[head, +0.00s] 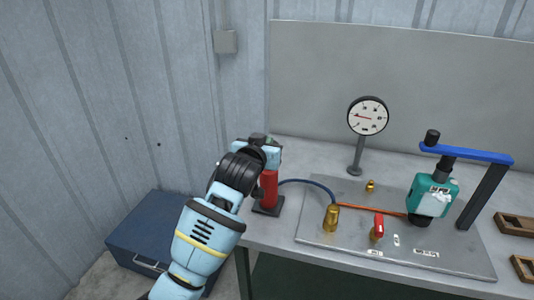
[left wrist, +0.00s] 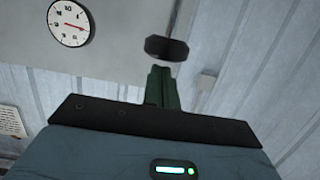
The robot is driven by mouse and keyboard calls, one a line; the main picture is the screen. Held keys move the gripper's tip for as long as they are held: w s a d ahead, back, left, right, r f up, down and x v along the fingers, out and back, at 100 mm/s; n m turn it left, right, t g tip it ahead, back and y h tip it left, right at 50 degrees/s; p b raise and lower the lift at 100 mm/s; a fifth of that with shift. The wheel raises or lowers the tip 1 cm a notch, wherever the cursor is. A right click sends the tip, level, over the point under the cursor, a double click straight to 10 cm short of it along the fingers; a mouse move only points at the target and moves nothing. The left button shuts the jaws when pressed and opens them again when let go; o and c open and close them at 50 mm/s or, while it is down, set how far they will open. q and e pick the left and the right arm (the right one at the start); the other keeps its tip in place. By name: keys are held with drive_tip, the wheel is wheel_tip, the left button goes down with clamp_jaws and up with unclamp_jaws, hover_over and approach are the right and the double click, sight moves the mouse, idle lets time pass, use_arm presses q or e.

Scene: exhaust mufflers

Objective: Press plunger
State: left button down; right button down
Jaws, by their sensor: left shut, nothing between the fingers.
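A red hand pump (head: 269,187) stands on a black base at the left end of the table, partly hidden behind my left arm. In the left wrist view a black plunger knob (left wrist: 167,47) shows just beyond the tips of my left gripper (left wrist: 162,70). Its dark green fingers are together and empty. In the head view the left gripper (head: 263,143) is at the top of the pump, and its fingers are mostly hidden. I cannot tell whether the fingertips touch the knob. My right gripper is not in view.
A blue hose (head: 312,184) runs from the pump to a brass fitting (head: 331,219) on a metal plate. A dial gauge (head: 368,116), a red-handled valve (head: 378,226) and a teal part under a blue bar (head: 468,153) stand to the right. A blue box (head: 150,232) sits on the floor.

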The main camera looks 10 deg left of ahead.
use_arm(q)
drive_tip(key=f+v, duration=0.2)
drive_tip(key=v, duration=0.6)
drive_tip(key=shift+s+r, duration=0.45)
drive_tip(key=shift+r, duration=0.05)
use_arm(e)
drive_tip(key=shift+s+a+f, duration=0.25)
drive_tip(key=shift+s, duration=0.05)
use_arm(q)
drive_tip(key=shift+a, duration=0.2)
